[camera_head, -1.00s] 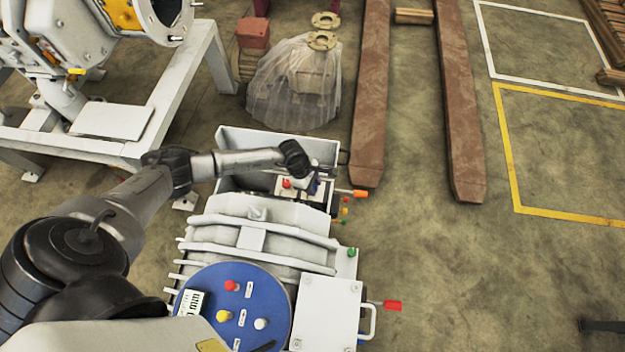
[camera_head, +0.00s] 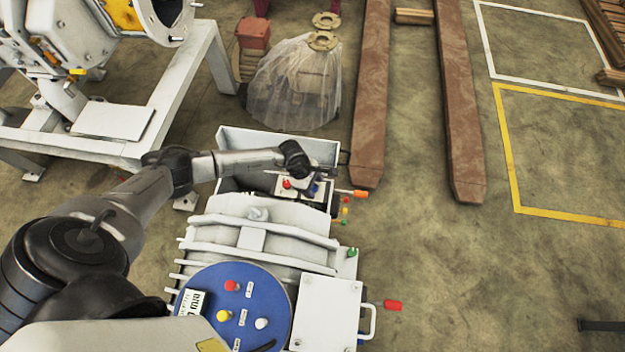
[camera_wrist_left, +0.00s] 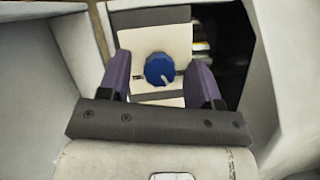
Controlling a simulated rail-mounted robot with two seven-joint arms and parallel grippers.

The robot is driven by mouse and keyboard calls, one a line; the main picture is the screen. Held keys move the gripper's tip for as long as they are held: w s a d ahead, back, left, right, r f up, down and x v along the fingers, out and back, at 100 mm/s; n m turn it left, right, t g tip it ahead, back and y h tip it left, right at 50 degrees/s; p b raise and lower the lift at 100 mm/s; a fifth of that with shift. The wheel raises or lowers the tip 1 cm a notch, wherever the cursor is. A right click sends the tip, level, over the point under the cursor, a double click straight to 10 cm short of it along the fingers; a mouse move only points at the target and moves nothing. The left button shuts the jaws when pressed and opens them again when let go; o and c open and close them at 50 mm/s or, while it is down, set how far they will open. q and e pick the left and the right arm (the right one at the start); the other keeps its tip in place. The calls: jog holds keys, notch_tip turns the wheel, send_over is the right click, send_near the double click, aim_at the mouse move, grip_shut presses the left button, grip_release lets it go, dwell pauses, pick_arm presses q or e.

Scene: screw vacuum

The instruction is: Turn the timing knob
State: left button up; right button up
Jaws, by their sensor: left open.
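A blue round knob (camera_wrist_left: 159,69) with a pale pointer mark sits on a cream panel (camera_wrist_left: 155,38) in the left wrist view. I take it for the timing knob. In the head view a small blue part of it (camera_head: 314,189) shows beside my gripper, on the panel in the open box of the machine. My left gripper (camera_wrist_left: 160,78) is open, with its two purple fingers on either side of the knob. I cannot tell whether the fingers touch it. In the head view my left gripper (camera_head: 308,183) points down over the panel. My right gripper is not in view.
A red button (camera_head: 287,184) sits left of my gripper on the same panel. The box's white back wall (camera_head: 280,142) rises behind it. An orange-tipped lever (camera_head: 360,193) sticks out to the right. A blue control disc (camera_head: 245,300) is nearer. Open floor lies to the right.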

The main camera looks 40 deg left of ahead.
pick_arm(q)
jog(key=p+v, duration=0.6)
jog(key=v, duration=0.7)
jog(key=shift+r, duration=0.35)
jog(key=shift+s, duration=0.1)
